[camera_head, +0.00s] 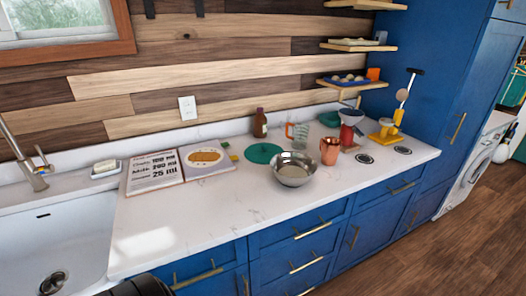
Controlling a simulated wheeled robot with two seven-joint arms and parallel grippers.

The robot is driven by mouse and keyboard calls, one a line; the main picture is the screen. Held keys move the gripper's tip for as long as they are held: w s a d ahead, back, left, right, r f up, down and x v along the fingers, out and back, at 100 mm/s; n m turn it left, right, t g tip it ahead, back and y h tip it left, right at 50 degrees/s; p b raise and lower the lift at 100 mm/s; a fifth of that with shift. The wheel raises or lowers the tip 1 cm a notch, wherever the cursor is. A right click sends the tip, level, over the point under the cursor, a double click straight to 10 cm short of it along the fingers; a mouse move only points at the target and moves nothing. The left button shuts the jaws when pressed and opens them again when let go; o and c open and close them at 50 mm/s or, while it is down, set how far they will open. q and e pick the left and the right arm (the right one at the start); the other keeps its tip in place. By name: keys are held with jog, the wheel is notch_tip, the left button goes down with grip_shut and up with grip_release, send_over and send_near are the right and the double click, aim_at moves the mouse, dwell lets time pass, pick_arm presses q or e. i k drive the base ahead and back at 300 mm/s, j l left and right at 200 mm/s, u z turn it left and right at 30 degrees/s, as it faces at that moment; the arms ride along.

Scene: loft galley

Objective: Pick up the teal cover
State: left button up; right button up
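A flat round teal cover (263,153) lies on the white countertop, behind and left of a metal bowl (293,172). The bowl stands close to its front right edge. A second green-teal round item (329,118) sits farther back near the wall, partly hidden by things in front of it; I cannot tell what it is. No gripper fingers show in the head view. A dark rounded part, probably mine, shows at the bottom edge left of centre, well away from the cover.
An open recipe book (154,171) lies left of the cover. A brown bottle (260,123), a measuring jug (297,134) and a copper mug (330,151) stand around it. A sink (55,240) is at left. The front counter strip (210,220) is clear.

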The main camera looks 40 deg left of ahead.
aim_at(261, 153)
jog(key=u, duration=1.45)
